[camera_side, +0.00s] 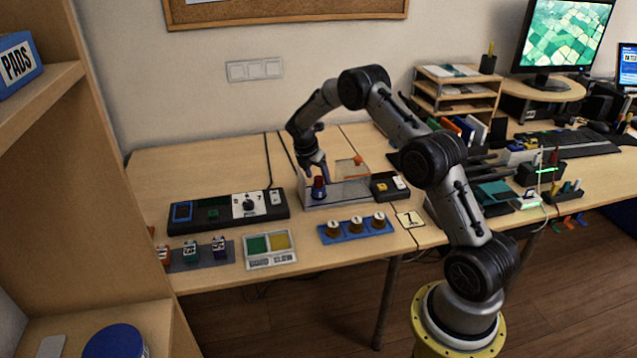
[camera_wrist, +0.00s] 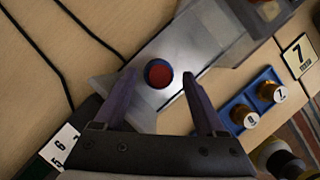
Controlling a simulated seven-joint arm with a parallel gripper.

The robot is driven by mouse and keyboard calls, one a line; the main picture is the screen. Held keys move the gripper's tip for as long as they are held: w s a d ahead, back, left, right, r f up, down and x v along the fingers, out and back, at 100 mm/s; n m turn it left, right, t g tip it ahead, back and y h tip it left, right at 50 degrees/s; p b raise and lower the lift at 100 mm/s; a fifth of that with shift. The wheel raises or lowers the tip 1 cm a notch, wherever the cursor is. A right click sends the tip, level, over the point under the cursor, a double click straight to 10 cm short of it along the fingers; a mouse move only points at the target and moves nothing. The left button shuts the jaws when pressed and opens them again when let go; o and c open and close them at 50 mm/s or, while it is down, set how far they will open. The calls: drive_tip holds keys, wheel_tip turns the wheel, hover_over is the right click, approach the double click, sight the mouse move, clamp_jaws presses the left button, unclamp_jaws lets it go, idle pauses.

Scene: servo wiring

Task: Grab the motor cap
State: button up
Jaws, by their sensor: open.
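A small round piece with a red top and a dark blue rim, which looks like the motor cap (camera_side: 319,188), stands on the left part of a grey metal fixture (camera_side: 345,196). In the wrist view the cap (camera_wrist: 159,75) lies between the fingertips. My gripper (camera_side: 316,172) points down at the cap. In the wrist view my gripper (camera_wrist: 159,82) is open, with one finger to each side of the cap and a gap showing on both sides. I cannot tell how far down the fingers reach.
A blue rack with several brass-coloured pieces (camera_side: 355,228) stands in front of the fixture, beside a card marked 7 (camera_side: 410,219). A black panel (camera_side: 228,211) lies to the left. A green and yellow tray (camera_side: 270,249) and small bottles (camera_side: 219,247) are at the front left.

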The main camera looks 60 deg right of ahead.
drive_tip(key=shift+f, duration=0.1)
clamp_jaws()
idle(0.3)
